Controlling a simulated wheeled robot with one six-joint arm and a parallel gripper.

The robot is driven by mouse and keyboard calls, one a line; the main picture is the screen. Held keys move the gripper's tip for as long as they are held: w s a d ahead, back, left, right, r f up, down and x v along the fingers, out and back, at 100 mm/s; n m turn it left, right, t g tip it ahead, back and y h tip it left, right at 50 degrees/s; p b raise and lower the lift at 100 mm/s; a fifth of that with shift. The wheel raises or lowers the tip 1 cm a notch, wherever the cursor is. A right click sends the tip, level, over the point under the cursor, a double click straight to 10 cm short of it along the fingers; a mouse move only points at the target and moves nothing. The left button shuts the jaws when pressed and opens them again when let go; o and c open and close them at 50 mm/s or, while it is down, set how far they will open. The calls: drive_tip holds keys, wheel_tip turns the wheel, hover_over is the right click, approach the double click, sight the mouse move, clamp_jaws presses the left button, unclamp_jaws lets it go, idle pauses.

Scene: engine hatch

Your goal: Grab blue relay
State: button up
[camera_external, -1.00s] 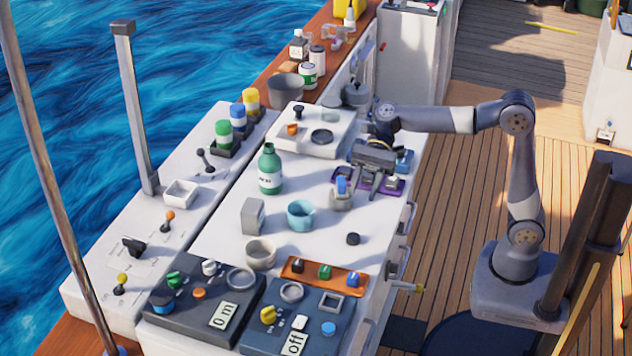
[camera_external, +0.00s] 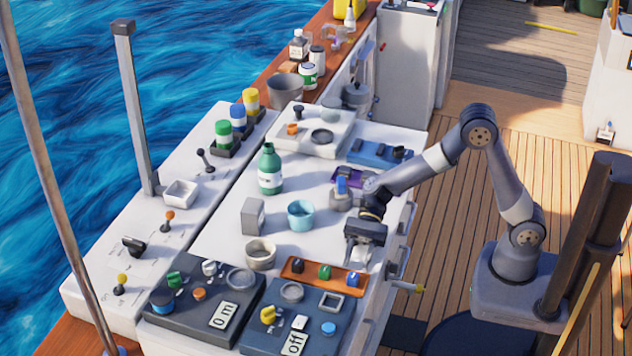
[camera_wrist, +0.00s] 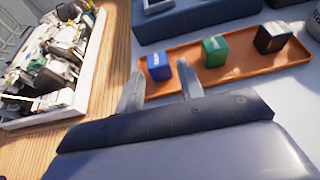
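The blue relay (camera_wrist: 159,67) is a small blue block with a white mark at one end of the orange tray (camera_wrist: 230,66). In the external view, the blue relay (camera_external: 354,279) is at the tray's right end. A green relay (camera_wrist: 215,51) and a black relay (camera_wrist: 272,38) stand in the same tray. My gripper (camera_wrist: 161,88) is open and empty, its two fingers apart. In the wrist view the blue relay shows beyond and between the fingertips. In the external view my gripper (camera_external: 357,258) is above the counter, just behind the tray's right end.
Dark control panels (camera_external: 205,303) lie in front of the tray. A teal cup (camera_external: 301,214), a beige cup (camera_external: 260,253) and a grey block (camera_external: 253,216) stand to the left. A white-walled box of parts (camera_wrist: 97,42) is at upper left in the wrist view.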

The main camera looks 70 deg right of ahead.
sight(353, 275)
drive_tip(key=x, duration=0.5)
drive_tip(key=shift+s+a+f, duration=0.1)
drive_tip(key=shift+s+a, duration=0.05)
drive_tip(key=shift+c, duration=0.6)
drive_tip(key=c, duration=0.6)
